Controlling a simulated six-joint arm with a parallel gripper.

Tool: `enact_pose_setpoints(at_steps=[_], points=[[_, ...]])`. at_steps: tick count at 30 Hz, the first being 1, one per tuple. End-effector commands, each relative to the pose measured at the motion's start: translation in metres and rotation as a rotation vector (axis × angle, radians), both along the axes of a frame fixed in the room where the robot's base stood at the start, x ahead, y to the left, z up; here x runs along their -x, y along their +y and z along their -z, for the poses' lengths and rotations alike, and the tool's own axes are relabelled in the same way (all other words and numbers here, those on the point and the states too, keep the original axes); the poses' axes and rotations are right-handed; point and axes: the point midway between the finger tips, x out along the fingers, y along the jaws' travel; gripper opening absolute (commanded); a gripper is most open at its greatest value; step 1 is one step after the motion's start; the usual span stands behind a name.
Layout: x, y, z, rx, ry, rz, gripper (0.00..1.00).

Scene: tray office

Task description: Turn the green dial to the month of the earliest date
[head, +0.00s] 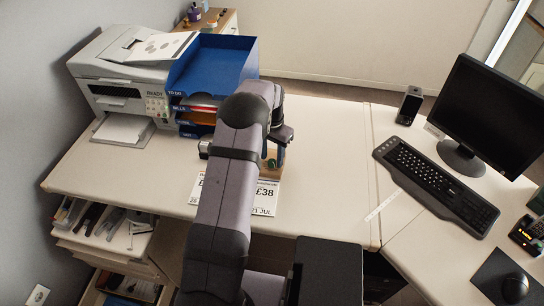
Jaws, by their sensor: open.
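My gripper (276,150) points down over the desk beside the printed papers, mostly hidden behind my own arm. It is open; its fingertips are hard to make out. A small dark green part (281,156) shows right at the gripper, above a brownish block (269,171); it may be the green dial, but its setting cannot be read. A paper (266,198) reads "£38" and "21 JUL". Another paper (194,193) shows left of my arm, with a "£" and a partly hidden date that seems to start with "28". My arm covers the area between them.
A printer (125,85) and a blue tray stack (222,62) with labelled slots stand at the back left. A small dark object (205,147) sits left of my arm. A keyboard (436,186) and monitor (492,112) are on the right. The desk between is clear.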

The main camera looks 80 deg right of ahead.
Motion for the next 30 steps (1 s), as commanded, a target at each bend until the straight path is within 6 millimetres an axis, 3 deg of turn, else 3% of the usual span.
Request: enact_pose_setpoints(at_steps=[13, 14, 19, 26, 30], points=[[-0.0001, -0.0001, 0.0116, 0.001, 0.0, 0.0, 0.42], [-0.0001, -0.0001, 0.0115, 0.001, 0.0, 0.0, 0.39], [-0.0001, -0.0001, 0.0114, 0.001, 0.0, 0.0, 0.0], [-0.0001, -0.0003, 0.0114, 0.001, 0.0, -0.036, 0.0], [-0.0002, -0.0004, 0.0114, 0.002, 0.001, -0.151, 0.0]])
